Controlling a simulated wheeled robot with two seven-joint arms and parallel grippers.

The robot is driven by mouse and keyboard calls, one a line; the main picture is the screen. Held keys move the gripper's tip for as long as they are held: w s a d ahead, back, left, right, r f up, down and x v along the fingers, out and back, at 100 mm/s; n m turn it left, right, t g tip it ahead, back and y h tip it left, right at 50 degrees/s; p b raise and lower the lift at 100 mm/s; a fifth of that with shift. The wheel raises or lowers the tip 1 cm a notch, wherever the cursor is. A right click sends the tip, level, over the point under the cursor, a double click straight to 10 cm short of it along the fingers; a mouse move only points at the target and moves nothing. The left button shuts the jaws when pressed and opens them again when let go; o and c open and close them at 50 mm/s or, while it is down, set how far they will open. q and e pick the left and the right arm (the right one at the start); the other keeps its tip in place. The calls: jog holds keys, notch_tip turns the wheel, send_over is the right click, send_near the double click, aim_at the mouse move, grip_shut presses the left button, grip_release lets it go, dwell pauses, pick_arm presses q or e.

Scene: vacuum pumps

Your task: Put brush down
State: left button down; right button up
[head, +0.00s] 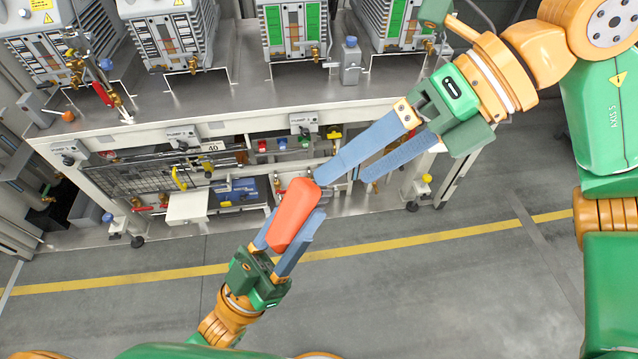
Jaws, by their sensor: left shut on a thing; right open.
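The brush (297,203) shows as an orange-red, rounded block in the head view; I cannot make out bristles. My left gripper (290,225) is shut on it, with the blue fingers on either side, and holds it in front of the bench. My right gripper (347,173) is open and empty. Its long blue fingers point down-left in front of the bench, above and right of the brush. The far tip of its left finger is close to the brush's upper end; I cannot tell if they touch.
The grey bench (265,98) carries several vacuum pumps (172,36) at the back. Its lower level holds a blue box (238,192), a white box (187,207) and small valves. A yellow line (410,240) crosses the clear grey floor in front.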

aim_at(293, 211)
jog(key=x, duration=1.1)
jog(key=shift+s+a, duration=0.1)
jog(key=shift+a, duration=0.1)
jog(key=c, duration=1.4)
pick_arm(q)
jog(key=shift+c, duration=1.7)
grip_release()
pick_arm(e)
jog(key=shift+c, duration=0.2)
